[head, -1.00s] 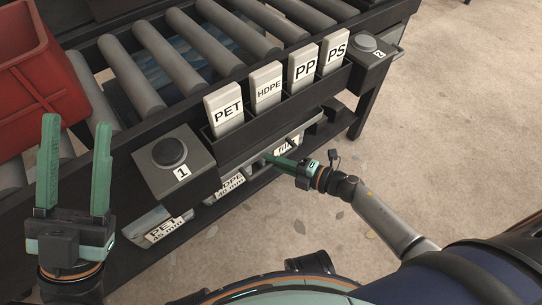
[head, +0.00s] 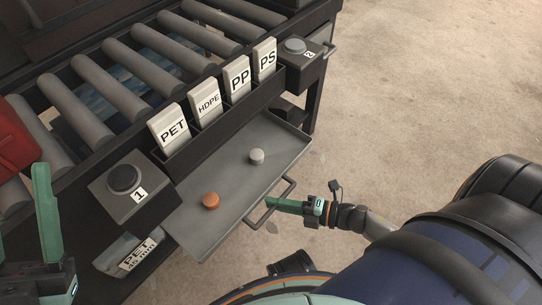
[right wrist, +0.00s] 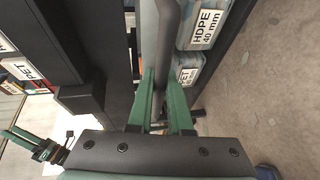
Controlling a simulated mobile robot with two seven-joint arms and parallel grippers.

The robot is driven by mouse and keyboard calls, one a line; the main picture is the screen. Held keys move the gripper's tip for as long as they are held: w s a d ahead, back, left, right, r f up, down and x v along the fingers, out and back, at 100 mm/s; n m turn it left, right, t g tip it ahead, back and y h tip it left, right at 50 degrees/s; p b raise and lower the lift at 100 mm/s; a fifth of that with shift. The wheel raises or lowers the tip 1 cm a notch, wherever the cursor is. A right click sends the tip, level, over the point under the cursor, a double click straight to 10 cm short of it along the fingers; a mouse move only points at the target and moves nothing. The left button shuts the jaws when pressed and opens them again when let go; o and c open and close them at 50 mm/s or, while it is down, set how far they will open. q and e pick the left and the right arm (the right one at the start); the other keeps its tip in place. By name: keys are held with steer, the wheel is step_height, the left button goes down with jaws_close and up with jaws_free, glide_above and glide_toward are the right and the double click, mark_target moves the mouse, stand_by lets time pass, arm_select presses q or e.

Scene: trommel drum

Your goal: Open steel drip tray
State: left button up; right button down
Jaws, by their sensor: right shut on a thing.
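The steel drip tray (head: 228,210) is pulled out from under the roller conveyor in the head view. An orange disc (head: 210,200) and a grey disc (head: 257,156) lie in it. Its dark bar handle (head: 270,204) is on the front edge. My right gripper (head: 272,203) is shut on the handle; in the right wrist view its green fingers (right wrist: 165,110) close around the dark bar (right wrist: 168,45). My left gripper (head: 50,220) is at the lower left of the head view, cut by the frame edge, with only one green finger clearly showing, and away from the tray.
Button boxes marked 1 (head: 126,188) and 2 (head: 298,55) flank the label cards (head: 207,103). A bin labelled PET 45 mm (head: 130,252) is under the conveyor. A red crate (head: 15,140) is at the left. Concrete floor to the right is clear.

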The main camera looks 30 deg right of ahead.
steer(key=c, duration=0.8)
jaws_free()
steer(key=shift+c, duration=0.2)
steer(key=p+v, duration=0.2)
steer(key=v, duration=1)
steer(key=shift+s+d, duration=0.2)
